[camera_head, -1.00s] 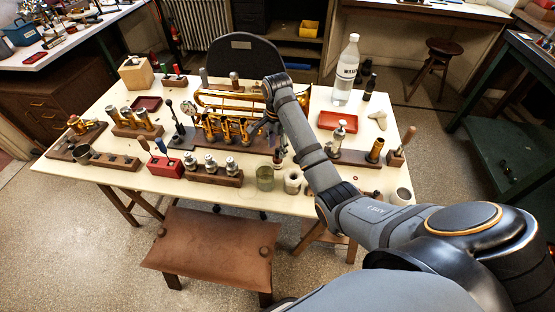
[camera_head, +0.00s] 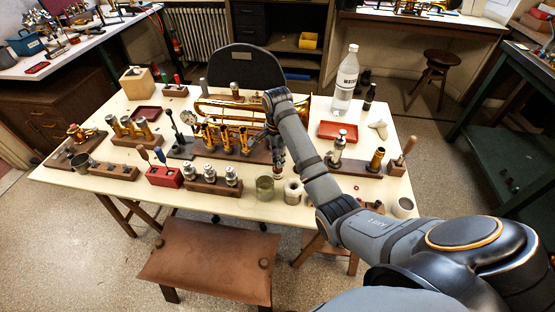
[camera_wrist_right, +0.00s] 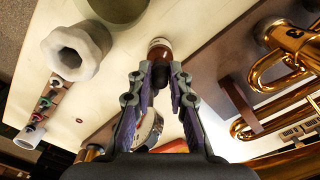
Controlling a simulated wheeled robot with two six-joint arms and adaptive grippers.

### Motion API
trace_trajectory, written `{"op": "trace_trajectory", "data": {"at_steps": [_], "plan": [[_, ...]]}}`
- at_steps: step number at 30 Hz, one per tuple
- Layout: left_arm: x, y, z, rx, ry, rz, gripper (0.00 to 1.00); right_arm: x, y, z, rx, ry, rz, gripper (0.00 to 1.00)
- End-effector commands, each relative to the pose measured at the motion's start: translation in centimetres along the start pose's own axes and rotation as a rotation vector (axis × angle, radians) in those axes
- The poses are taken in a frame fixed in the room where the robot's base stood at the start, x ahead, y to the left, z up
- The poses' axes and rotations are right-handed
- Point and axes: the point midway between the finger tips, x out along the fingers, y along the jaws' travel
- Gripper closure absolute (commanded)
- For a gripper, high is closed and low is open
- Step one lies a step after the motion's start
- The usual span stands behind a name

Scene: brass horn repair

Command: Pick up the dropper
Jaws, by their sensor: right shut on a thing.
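My right gripper (camera_head: 276,155) points down over the table, in front of the brass horn (camera_head: 240,112). In the wrist view my right gripper (camera_wrist_right: 160,76) is shut on the dropper (camera_wrist_right: 160,73), whose dark bulb top shows between the fingertips. A small amber bottle (camera_wrist_right: 160,47) with a pale end shows just beyond the bulb. I cannot tell whether the dropper has come out of the bottle. My left gripper is not in view.
A glass jar (camera_head: 265,188) and a white roll (camera_head: 293,192) stand close by at the table's front edge. A wooden block with valves (camera_head: 215,184) is to the left. A red tray (camera_head: 338,131) and a clear water bottle (camera_head: 346,82) stand to the right.

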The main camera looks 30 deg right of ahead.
Motion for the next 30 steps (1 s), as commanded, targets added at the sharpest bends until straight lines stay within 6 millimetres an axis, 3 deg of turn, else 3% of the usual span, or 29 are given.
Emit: {"op": "trace_trajectory", "data": {"at_steps": [15, 30], "plan": [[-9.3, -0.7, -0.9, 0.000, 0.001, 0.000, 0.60, -9.6, 0.0, 0.0, 0.000, 0.000, 0.000, 0.95], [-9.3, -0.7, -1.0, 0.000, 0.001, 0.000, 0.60, -9.7, 0.0, 0.0, 0.000, 0.000, -0.001, 0.95]]}}
